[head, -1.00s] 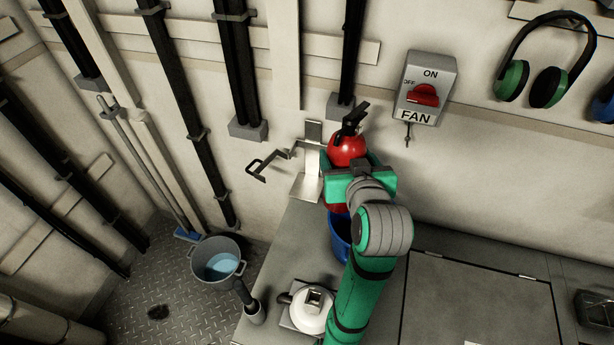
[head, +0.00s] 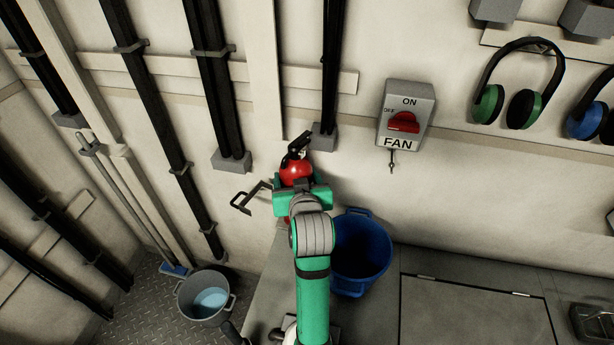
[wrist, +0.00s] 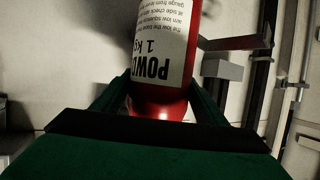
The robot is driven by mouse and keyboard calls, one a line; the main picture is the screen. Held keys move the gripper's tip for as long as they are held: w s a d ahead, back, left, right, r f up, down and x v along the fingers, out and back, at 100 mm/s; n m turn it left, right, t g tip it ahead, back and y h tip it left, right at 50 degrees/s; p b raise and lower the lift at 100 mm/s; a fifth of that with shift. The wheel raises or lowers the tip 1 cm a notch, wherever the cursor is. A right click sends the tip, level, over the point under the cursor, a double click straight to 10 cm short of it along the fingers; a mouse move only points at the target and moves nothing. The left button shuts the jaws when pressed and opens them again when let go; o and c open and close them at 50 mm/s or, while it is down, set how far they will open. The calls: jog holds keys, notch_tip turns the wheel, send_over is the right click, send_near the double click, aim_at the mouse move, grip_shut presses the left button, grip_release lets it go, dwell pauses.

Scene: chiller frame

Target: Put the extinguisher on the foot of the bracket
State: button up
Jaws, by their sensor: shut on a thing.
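The red extinguisher (head: 296,172), with a black handle on top, is upright in the head view. My gripper (head: 301,197) is shut on its body; the arm hides the lower part. In the wrist view the extinguisher's white label (wrist: 162,42) is upside down between the fingers (wrist: 160,104). The bracket's open strap arm (head: 247,198) juts out just left of the extinguisher. The bracket's back plate and foot are hidden behind the extinguisher and my gripper, so I cannot tell whether the extinguisher touches the foot.
A blue bucket (head: 364,250) stands on the bench right of my arm. A fan switch (head: 405,115) is on the wall to the right, with ear defenders (head: 523,80) beyond it. A grey bucket (head: 205,298) stands on the floor at lower left.

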notch_tip(320, 180, down, 6)
jog(key=w+a, duration=0.2)
dwell(0.5)
jog(key=shift+w+f, duration=0.1)
jog(key=o, duration=1.8)
jog(key=shift+f, duration=0.25)
